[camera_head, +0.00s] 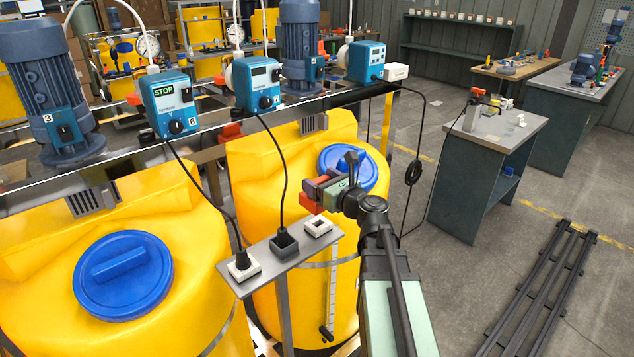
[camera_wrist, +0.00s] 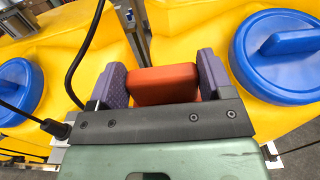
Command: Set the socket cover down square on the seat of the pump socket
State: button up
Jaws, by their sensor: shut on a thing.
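The socket cover is an orange-red block (camera_wrist: 163,86) between the two purple-grey fingers of my gripper in the wrist view. In the head view the cover (camera_head: 311,203) and my gripper (camera_head: 324,190) are above and close to the right end of the socket shelf (camera_head: 268,262). My gripper is shut on the cover. The shelf carries a white socket (camera_head: 243,268) with a black plug at left, a dark socket (camera_head: 284,243) with a plug in the middle, and an empty white socket (camera_head: 318,227) at right. The cover appears apart from that socket. Its underside is hidden.
Black cables run from the blue pumps (camera_head: 169,103) down to the plugs. Yellow tanks (camera_head: 190,240) with blue lids (camera_head: 124,275) stand around the shelf. Open floor (camera_head: 470,270) lies at right.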

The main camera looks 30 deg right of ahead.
aim_at(321, 210)
jog(key=shift+f+b, duration=2.65)
jog(key=shift+f, duration=0.2)
jog(key=shift+f+b, duration=1.85)
jog(key=o, duration=0.9)
jog(key=shift+o, duration=0.2)
jog(key=v, duration=0.7)
jog(key=shift+s, duration=0.25)
